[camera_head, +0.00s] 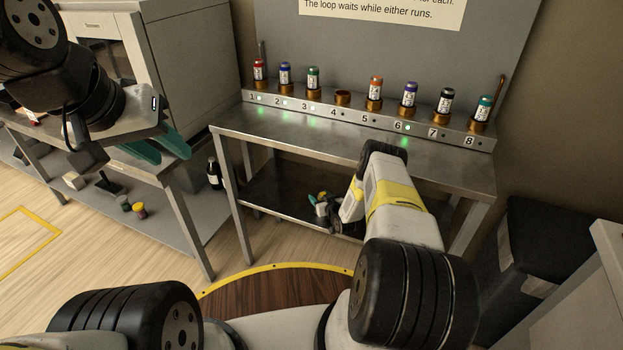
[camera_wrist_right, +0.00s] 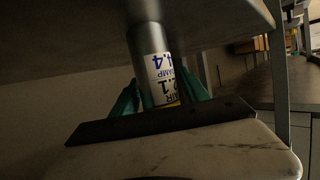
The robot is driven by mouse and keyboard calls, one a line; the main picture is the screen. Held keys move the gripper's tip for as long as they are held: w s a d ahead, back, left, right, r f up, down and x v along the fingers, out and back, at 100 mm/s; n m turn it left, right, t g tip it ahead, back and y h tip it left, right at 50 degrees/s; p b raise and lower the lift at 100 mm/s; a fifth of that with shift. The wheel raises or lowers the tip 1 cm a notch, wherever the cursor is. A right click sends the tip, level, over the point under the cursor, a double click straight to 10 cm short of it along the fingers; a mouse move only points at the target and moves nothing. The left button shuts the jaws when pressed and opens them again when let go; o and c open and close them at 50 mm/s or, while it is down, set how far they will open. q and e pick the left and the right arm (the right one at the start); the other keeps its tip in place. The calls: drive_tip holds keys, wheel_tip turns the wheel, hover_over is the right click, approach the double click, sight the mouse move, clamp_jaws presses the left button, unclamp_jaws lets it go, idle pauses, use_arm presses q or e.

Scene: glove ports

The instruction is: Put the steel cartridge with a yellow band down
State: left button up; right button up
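The steel cartridge (camera_wrist_right: 145,38) shows in the right wrist view as a grey cylinder with a white printed label and a little yellow at the label's lower edge. My right gripper's teal fingers (camera_wrist_right: 160,98) stand on both sides of it and hold it. In the head view my right gripper (camera_head: 322,203) is low, at the lower shelf of the steel bench; the cartridge there is small and partly hidden by my arm. I cannot tell whether it touches the shelf. My left gripper (camera_head: 160,148) is open and empty at the upper left, over the left bench.
The steel bench top (camera_head: 300,140) is bare. Its back ledge (camera_head: 290,105) has numbered sockets with several banded cartridges; socket 4 (camera_head: 343,97) is empty. The lower shelf (camera_head: 270,195) lies under the bench.

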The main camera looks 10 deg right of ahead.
idle(0.3)
drive_tip(key=shift+r, duration=0.2)
drive_tip(key=v, duration=1.2)
